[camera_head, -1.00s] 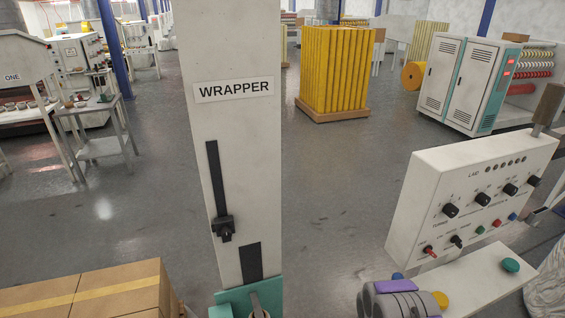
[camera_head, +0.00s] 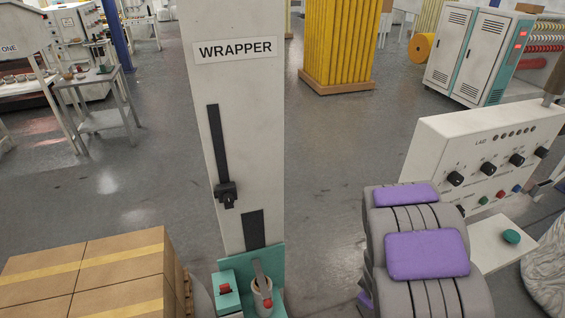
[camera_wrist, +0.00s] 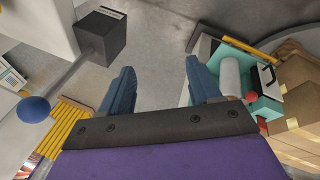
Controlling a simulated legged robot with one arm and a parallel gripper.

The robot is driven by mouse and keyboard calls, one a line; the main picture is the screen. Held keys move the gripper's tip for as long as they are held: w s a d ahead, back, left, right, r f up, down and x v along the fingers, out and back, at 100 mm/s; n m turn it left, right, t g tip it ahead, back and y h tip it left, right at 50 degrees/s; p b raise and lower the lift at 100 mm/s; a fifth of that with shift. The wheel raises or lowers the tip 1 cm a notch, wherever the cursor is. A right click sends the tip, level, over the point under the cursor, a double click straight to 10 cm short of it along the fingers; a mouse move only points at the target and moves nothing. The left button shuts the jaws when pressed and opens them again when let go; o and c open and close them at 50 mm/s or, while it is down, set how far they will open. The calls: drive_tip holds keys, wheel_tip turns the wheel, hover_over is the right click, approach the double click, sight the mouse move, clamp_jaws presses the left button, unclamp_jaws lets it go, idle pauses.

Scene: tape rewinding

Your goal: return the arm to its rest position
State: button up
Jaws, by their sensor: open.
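My gripper (camera_wrist: 160,68) shows in the wrist view with its two blue-grey fingers wide apart and nothing between them. Grey floor shows through the gap. In the head view my grey arm with purple pads (camera_head: 427,254) stands folded at the lower right, in front of the control panel (camera_head: 480,150); the gripper itself cannot be made out there.
The white wrapper column (camera_head: 235,120) stands at the centre, with a teal base (camera_head: 270,262). Cardboard boxes (camera_head: 90,270) are stacked at the lower left. In the wrist view a lever with a blue ball (camera_wrist: 33,109) is at the left. Open floor lies between column and panel.

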drive_tip(key=s+a+r+m+g+h+b, duration=0.1)
drive_tip(key=s+r+m, duration=0.25)
drive_tip(key=r, duration=0.35)
drive_tip(key=s+a+r+m+g, duration=0.1)
drive_tip(key=s+r+m+g, duration=0.1)
drive_tip(key=s+r, duration=0.35)
drive_tip(key=s+a+r+m+g+y, duration=0.1)
drive_tip(key=s+a+r, duration=0.2)
drive_tip(key=s, duration=0.3)
drive_tip(key=s+a+r+m+g, duration=0.1)
drive_tip(key=s+a+r, duration=0.2)
drive_tip(key=s+r, duration=0.2)
drive_tip(key=s+a+r+m+g+y+b, duration=0.1)
drive_tip(key=s+a+r, duration=0.3)
drive_tip(key=s, duration=0.3)
drive_tip(key=shift+r+y, duration=0.15)
drive_tip(key=shift+y, duration=0.15)
drive_tip(key=shift+s, duration=0.1)
